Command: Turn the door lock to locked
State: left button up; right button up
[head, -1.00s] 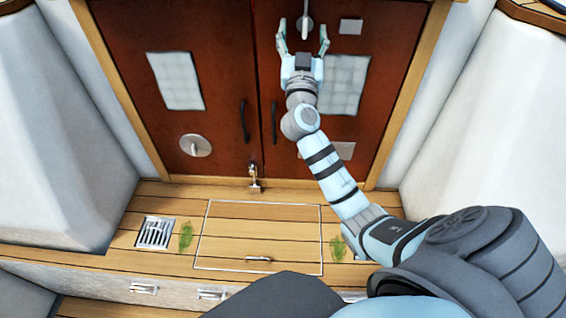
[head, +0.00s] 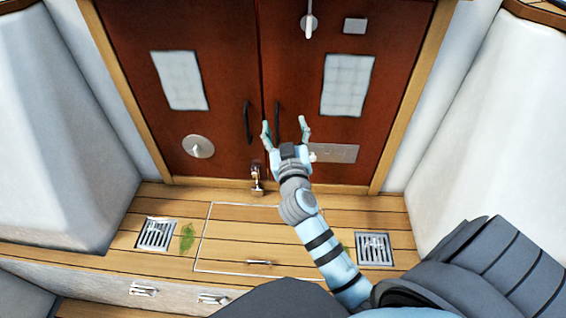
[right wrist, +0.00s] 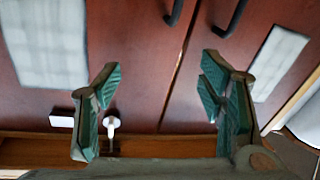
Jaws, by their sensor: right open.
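The door lock (head: 308,24) is a pale lever on a round plate, high on the right-hand red door (head: 300,70). Its lever stands vertical in the head view, running up to the top edge. In the right wrist view the lock (right wrist: 112,125) shows low, beside the left finger, in a picture turned upside down. My right gripper (head: 286,126) is open and empty, well below the lock in the head view and near the dark door handles. Its spread fingers (right wrist: 162,70) show in the right wrist view. My left gripper is not in view.
Dark pull handles (head: 246,122) flank the door seam. A padlock (head: 257,178) sits at its foot, a round disc (head: 199,146) on the left door. A small pale plate (head: 354,26) is beside the lock. White walls (head: 495,120) rise both sides.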

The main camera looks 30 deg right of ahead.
notch_tip(320, 180, down, 12)
jog(key=a+n+g+y, duration=0.1)
jog(key=n+g+y, duration=0.1)
jog(key=shift+s+a+p, duration=0.2)
jog(key=shift+s+p, duration=0.15)
jog(key=shift+s, duration=0.1)
jog(key=shift+r, duration=0.15)
